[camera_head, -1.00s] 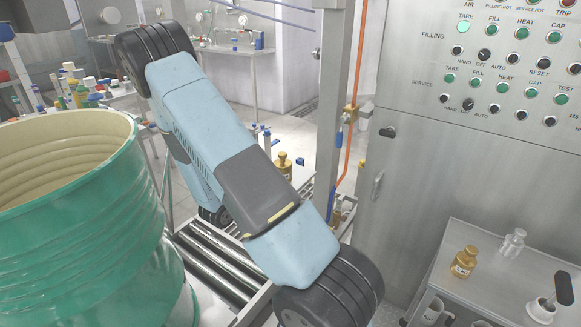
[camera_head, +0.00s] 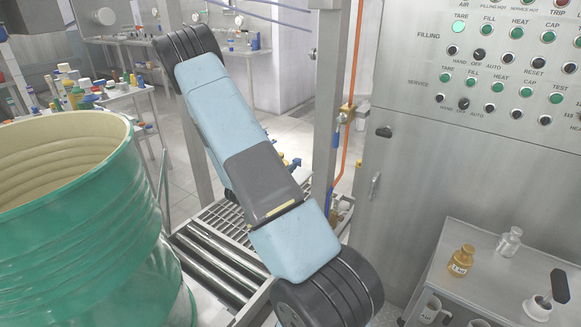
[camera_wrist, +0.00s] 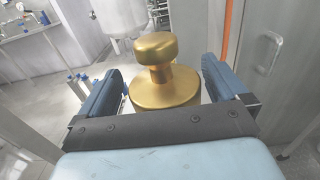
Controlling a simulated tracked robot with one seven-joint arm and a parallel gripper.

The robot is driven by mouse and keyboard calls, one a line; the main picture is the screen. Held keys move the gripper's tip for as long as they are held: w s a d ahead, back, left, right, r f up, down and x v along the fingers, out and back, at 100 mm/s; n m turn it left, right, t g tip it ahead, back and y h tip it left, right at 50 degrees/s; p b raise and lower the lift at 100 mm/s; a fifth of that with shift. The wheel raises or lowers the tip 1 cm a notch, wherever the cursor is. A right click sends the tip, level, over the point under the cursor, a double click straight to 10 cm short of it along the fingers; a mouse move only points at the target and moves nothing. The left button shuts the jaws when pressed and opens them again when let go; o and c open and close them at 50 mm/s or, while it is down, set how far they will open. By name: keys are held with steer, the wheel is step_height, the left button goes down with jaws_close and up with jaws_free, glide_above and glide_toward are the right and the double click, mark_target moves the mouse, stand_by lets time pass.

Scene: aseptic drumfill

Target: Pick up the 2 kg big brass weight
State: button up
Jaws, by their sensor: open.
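A big brass weight (camera_wrist: 165,85) with a wide round knob on a short neck stands upright in the wrist view. My gripper (camera_wrist: 160,72) is open, with one blue-and-black finger on each side of the weight. A gap shows left of the weight; the right finger is closer to it, and I cannot tell if it touches. The lower part of the weight is hidden by my gripper's body. In the head view my arm covers most of the area behind it, and my gripper is hidden there.
A green drum (camera_head: 80,230) stands at the left, beside a roller conveyor (camera_head: 215,265). A steel post (camera_head: 328,110) with an orange pipe rises beside my arm. A control cabinet (camera_head: 400,165) is at the right. A side table (camera_head: 510,275) holds a smaller brass piece (camera_head: 461,262) and a clear or silvery piece (camera_head: 510,242).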

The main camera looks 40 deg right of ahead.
steer(key=shift+w+d, duration=0.2)
steer(key=shift+d, duration=0.45)
jaws_close()
steer(key=shift+r, duration=0.1)
stand_by(0.3)
